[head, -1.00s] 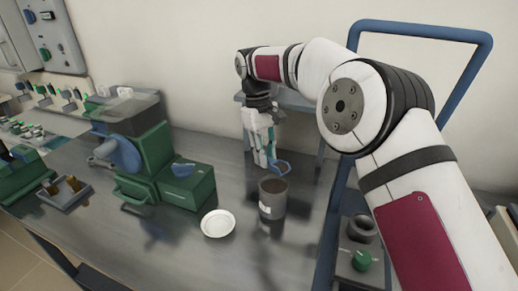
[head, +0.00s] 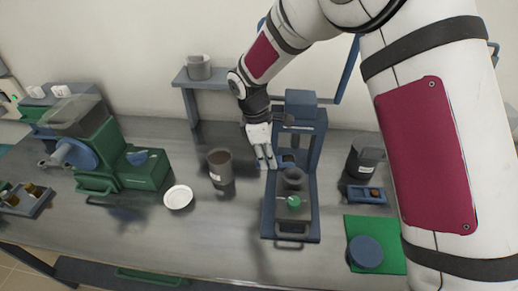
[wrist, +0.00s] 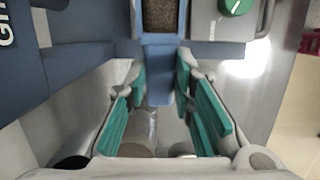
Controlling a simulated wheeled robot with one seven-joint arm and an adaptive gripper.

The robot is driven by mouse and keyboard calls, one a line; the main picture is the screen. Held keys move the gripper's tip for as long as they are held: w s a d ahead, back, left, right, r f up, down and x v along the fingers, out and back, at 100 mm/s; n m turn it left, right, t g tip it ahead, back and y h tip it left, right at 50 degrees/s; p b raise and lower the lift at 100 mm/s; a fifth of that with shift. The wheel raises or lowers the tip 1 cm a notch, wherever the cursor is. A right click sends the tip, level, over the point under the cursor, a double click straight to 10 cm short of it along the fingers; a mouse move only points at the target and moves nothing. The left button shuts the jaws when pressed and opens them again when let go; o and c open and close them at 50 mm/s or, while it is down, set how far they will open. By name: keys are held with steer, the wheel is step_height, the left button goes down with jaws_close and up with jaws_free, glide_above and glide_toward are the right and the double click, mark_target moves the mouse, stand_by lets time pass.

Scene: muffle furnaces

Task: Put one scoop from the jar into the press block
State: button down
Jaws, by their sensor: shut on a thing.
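My gripper (head: 268,163) is shut on the blue scoop (head: 287,158), at the press on the table. In the wrist view the teal-padded fingers (wrist: 160,100) hold the scoop's handle, and its bowl (wrist: 160,14) carries brown granular material. The grey jar (head: 220,168), with brown contents, stands left of my gripper.
A white dish (head: 178,197) lies left of the jar. A green machine (head: 115,150) stands further left. A dark container (head: 364,158), a small blue tray (head: 367,194) and a green mat (head: 375,228) are right of the press. A shelf (head: 200,82) holds a grey pot behind.

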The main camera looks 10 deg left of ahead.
steer(key=shift+a+b+x, duration=0.15)
steer(key=shift+b+x, duration=0.05)
steer(key=shift+x, duration=0.55)
steer(key=shift+a+b+x, duration=0.15)
steer(key=shift+x, duration=0.6)
steer(key=shift+d+r+y+p, duration=0.15)
steer(key=shift+y+p, duration=0.15)
steer(key=shift+p, duration=0.15)
steer(key=shift+d+r+y+p, duration=0.15)
steer(key=shift+r+y+p, duration=0.3)
steer(key=shift+y+p, duration=0.5)
steer(key=shift+d+r+y, duration=0.3)
steer(key=shift+d+y, duration=0.1)
steer(key=shift+y, duration=0.25)
steer(key=shift+r+y+p, duration=0.2)
steer(key=shift+y+p, duration=0.3)
steer(key=shift+y, duration=0.1)
steer(key=shift+d, duration=0.1)
